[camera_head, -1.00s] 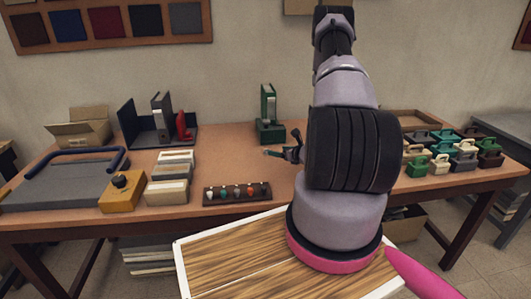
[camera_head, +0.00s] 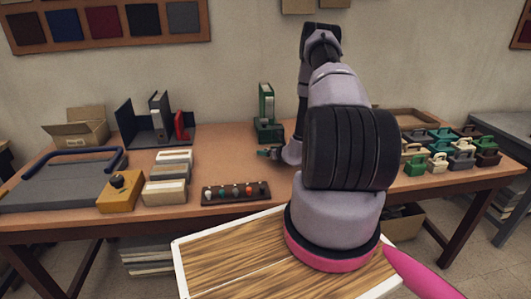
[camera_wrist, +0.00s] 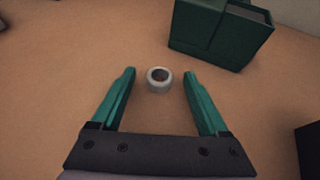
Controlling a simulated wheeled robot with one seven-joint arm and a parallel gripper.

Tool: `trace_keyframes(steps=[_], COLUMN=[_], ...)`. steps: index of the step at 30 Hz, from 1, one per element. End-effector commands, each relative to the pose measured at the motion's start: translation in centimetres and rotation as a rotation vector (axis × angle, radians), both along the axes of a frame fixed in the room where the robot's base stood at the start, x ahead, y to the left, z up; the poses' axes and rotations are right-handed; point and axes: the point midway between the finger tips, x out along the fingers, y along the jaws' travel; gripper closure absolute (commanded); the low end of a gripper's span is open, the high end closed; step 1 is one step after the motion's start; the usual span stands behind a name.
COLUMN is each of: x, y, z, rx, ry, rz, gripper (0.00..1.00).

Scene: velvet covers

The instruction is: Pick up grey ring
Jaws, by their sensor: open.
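The grey ring (camera_wrist: 159,79) lies flat on the brown table in the wrist view, a small round band with an open centre. My gripper (camera_wrist: 159,85) has green fingers spread wide, one on each side of the ring, with clear gaps and no contact visible. The ring sits near the level of the fingertips, centred between them. In the head view my gripper (camera_head: 266,153) is above the table in front of the green binder holder; the ring cannot be made out there.
A green holder (camera_head: 268,130) with a binder stands just beyond the ring, close to my right fingertip in the wrist view. A dark rack of small knobs (camera_head: 236,191) lies at the table's front. A dark object (camera_wrist: 308,150) is at the wrist view's right edge.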

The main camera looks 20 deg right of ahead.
Motion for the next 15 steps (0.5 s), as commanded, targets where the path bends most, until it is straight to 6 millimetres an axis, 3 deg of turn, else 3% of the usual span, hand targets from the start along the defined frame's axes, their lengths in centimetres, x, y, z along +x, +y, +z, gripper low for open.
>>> trace_keyframes(steps=[6,12,15], x=[0.04,0.03,0.03], y=[0.01,0.0,0.0], z=[-0.03,-0.02,-0.01], rx=[0.0,0.0,0.0], ry=[0.0,0.0,0.0], rz=[0.0,0.0,0.0], gripper=[0.23,0.99,1.0])
